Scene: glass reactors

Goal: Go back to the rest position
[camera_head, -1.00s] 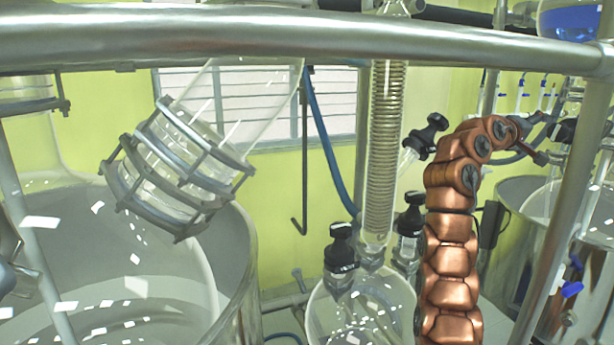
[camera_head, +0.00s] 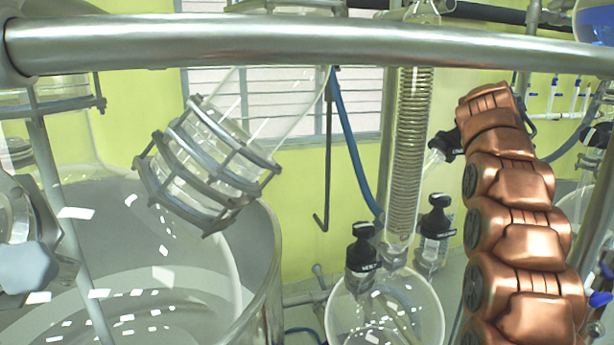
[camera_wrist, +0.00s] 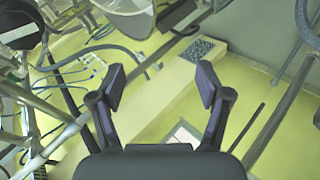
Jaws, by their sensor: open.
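My gripper (camera_wrist: 162,87) shows in the wrist view with its two dark fingers spread apart and nothing between them. Behind the fingers are a pale yellow floor or wall surface and a pale beam-like block. In the head view my copper-coloured arm rises at the right side, bent at the top. The gripper itself is hidden in the head view, behind the arm or out of frame.
A steel rail (camera_head: 320,42) crosses the top of the head view. A large glass vessel (camera_head: 255,270) stands at left, with a clamped glass neck (camera_head: 205,165) above it. A coil condenser (camera_head: 408,150) and black-capped valves (camera_head: 363,250) stand close left of my arm. Hoses (camera_wrist: 85,60) hang in the wrist view.

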